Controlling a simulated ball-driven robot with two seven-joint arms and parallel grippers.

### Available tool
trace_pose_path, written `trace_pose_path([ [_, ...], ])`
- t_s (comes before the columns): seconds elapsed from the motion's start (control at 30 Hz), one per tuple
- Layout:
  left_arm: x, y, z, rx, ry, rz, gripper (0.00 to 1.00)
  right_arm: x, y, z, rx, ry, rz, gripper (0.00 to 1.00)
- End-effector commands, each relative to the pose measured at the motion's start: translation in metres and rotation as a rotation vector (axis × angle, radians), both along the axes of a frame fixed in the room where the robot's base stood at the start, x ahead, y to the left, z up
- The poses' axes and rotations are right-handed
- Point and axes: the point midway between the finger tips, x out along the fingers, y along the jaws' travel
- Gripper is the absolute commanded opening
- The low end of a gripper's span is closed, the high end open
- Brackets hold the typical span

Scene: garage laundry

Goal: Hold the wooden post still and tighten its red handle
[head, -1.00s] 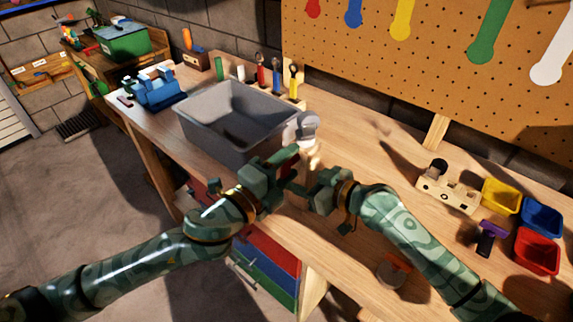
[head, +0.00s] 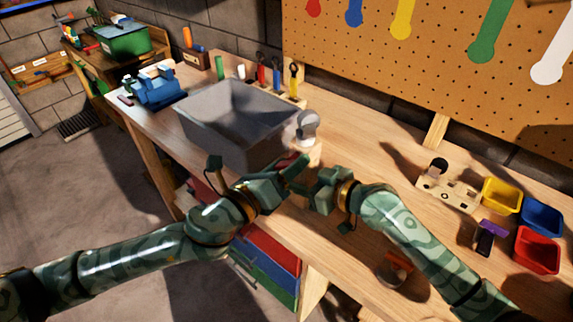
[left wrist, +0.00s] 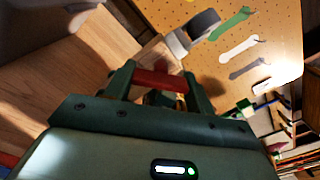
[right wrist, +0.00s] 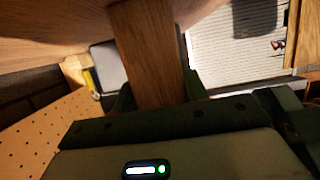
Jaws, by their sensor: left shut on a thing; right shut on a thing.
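In the left wrist view the red handle (left wrist: 160,80) lies across between the fingers of my left gripper (left wrist: 160,86), which is shut on it. In the head view my left gripper (head: 293,172) is at the bench's front edge, largely covering the handle. In the right wrist view the wooden post (right wrist: 147,55) runs between the fingers of my right gripper (right wrist: 153,92), which is shut on it. In the head view my right gripper (head: 322,186) is close beside the left one, and the post is mostly hidden by the grippers.
A grey bin (head: 215,135) stands behind and left of the grippers, with a grey rounded fitting (head: 307,124) by its right corner. A wooden block with holes (head: 450,190) and yellow (head: 501,195), blue (head: 541,216) and red (head: 537,250) trays are at right. The bench middle is mostly clear.

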Motion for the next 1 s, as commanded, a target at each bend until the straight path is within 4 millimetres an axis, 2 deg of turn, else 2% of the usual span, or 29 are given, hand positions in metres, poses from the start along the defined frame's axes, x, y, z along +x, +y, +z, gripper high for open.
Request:
trace_pose_path([
  [0.3, -0.0002, 0.0009, -0.0038, 0.102, -0.065, 0.001, 0.31, 0.0008, -0.0009, 0.0004, 0.001, 0.000, -0.002, 0.12],
  [0.87, -0.0001, 0.0012, -0.0045, 0.125, -0.080, 0.001, 0.31, 0.0008, -0.0008, 0.0006, 0.001, 0.000, -0.002, 0.12],
  [0.9, -0.0001, 0.0012, -0.0045, 0.125, -0.080, 0.001, 0.65, 0.0008, -0.0007, 0.0007, 0.002, -0.001, -0.002, 0.12],
  [0.93, -0.0001, 0.0012, -0.0043, 0.124, -0.080, 0.001, 0.74, 0.0007, -0.0007, 0.0007, 0.002, -0.001, -0.002, 0.12],
  [1.0, 0.0000, 0.0011, -0.0036, 0.123, -0.081, 0.001, 0.76, 0.0007, -0.0006, 0.0007, 0.002, -0.001, -0.002, 0.12],
])
